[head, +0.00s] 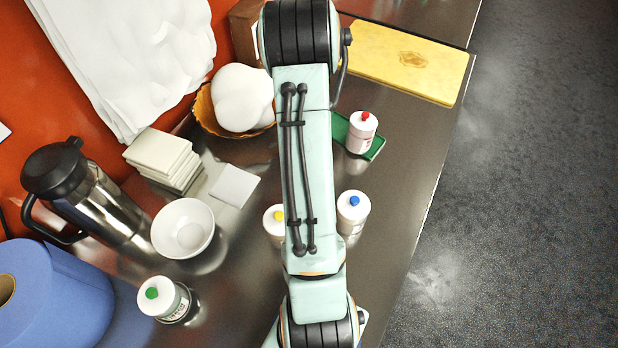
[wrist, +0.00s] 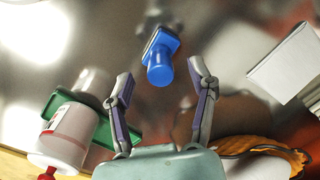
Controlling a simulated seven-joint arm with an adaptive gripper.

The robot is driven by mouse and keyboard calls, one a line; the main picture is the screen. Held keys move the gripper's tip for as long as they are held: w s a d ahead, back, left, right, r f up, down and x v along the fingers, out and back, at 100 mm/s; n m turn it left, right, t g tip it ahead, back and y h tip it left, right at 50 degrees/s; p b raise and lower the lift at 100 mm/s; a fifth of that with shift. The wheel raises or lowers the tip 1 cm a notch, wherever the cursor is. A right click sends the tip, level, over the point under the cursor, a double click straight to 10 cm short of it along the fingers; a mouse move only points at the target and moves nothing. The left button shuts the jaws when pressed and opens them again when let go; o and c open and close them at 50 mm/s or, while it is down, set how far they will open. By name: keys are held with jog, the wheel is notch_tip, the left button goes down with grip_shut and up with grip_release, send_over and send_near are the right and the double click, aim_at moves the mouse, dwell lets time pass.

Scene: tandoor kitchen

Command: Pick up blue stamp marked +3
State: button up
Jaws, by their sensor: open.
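The blue stamp (wrist: 161,66) stands on the metal counter in the wrist view, with its round blue handle toward the camera and a wider blue base behind it. No +3 mark can be read on it. My gripper (wrist: 160,71) is open and empty. Its two fingers come up from the bottom of the wrist view, one on each side of the stamp's lower end, with visible gaps and no contact seen. How far the fingertips are from it in depth I cannot tell. In the head view my arm hides the stamp and gripper.
Blue-capped (head: 353,212) and yellow-capped (head: 273,222) bottles flank my arm. A wicker basket (head: 205,112) and folded white napkins (head: 160,158) lie left. The counter's right edge is open.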

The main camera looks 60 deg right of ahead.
jog(key=shift+f, duration=0.85)
grip_shut()
jog(key=shift+r, duration=0.15)
